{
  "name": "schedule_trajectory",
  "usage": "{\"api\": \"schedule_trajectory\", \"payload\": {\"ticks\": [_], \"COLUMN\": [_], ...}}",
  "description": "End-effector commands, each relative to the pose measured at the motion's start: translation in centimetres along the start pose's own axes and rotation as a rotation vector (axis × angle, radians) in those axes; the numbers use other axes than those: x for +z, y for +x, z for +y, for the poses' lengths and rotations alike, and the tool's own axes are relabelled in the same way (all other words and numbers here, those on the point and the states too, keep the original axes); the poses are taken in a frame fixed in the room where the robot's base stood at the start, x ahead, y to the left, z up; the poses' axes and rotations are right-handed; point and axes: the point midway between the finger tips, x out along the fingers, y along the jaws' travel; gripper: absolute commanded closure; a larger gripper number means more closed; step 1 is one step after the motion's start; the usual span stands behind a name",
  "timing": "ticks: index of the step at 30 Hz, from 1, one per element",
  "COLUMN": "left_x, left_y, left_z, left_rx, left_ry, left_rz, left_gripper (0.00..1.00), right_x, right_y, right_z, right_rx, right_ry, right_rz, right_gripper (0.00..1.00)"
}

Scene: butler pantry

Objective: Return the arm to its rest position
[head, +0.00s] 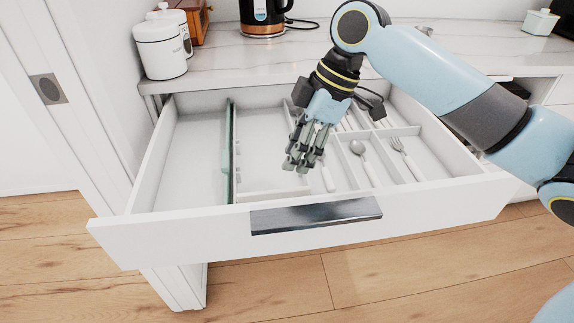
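My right arm reaches in from the right edge over the open drawer. My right gripper (299,164) points down above the drawer's middle, left of the cutlery. Its fingertips look close together, and I see nothing held between them. The gripper hides part of the drawer behind it. My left gripper is not in view.
The white drawer (166,237) is pulled out, with a dark metal handle (316,215). Inside are a green upright panel (227,150), a spoon (363,160) and a fork (405,158) in divided compartments. A white canister (160,50) and a kettle (262,14) stand on the counter.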

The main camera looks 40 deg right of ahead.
Motion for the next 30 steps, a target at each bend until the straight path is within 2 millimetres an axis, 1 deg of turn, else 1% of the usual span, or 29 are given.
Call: {"api": "schedule_trajectory", "payload": {"ticks": [3,20,23,27,30], "left_x": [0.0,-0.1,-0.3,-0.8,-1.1], "left_y": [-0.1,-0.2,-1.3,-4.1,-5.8], "left_z": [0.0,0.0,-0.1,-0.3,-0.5], "left_rx": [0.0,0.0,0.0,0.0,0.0], "left_ry": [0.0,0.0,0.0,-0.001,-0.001], "left_rz": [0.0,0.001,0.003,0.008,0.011], "left_gripper": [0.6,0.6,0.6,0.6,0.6], "right_x": [0.0,-0.1,-0.6,-1.8,-2.5], "right_y": [-0.6,-0.7,-1.8,-4.6,-6.3], "right_z": [-0.1,0.0,0.0,0.1,0.1], "right_rx": [-0.001,-0.001,0.001,0.005,0.007], "right_ry": [0.0,0.0,0.0,-0.002,-0.003], "right_rz": [0.0,0.001,0.002,0.005,0.006], "right_gripper": [0.67,0.67,0.67,0.67,0.67]}}
